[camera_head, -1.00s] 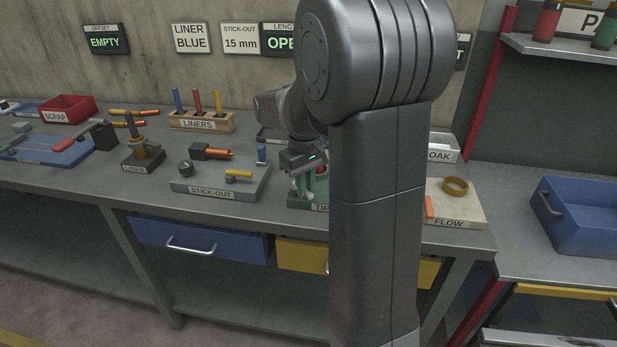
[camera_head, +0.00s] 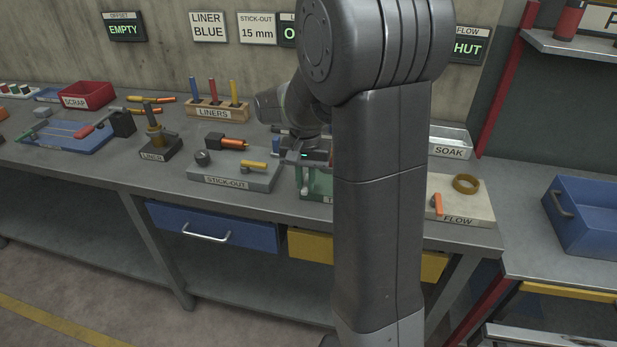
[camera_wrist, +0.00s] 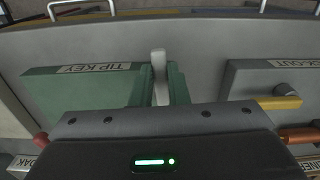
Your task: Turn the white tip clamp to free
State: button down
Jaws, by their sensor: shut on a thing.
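The white tip clamp (camera_wrist: 158,64) shows in the wrist view as a pale upright lever between two green uprights, just ahead of my gripper (camera_wrist: 160,92). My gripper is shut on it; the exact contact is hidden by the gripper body. The clamp belongs to the green tip key fixture (camera_wrist: 85,88), whose plate lies to the left in the wrist view. In the head view my gripper (camera_head: 304,160) is down at the green fixture (camera_head: 319,184), which is mostly hidden behind my arm.
The grey stick-out block (camera_head: 225,178) with an orange-yellow lever stands close left of the fixture. The flow plate (camera_head: 470,207) with a ring and the soak tray (camera_head: 452,138) are to the right. The liner rack (camera_head: 213,112) stands behind on the left.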

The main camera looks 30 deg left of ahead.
aim_at(305, 185)
jog(key=shift+a+m, duration=0.15)
jog(key=shift+m, duration=0.15)
dwell(0.4)
jog(key=c, duration=1.4)
grip_release()
notch_tip(305, 185, up, 14)
jog(key=shift+f, duration=0.25)
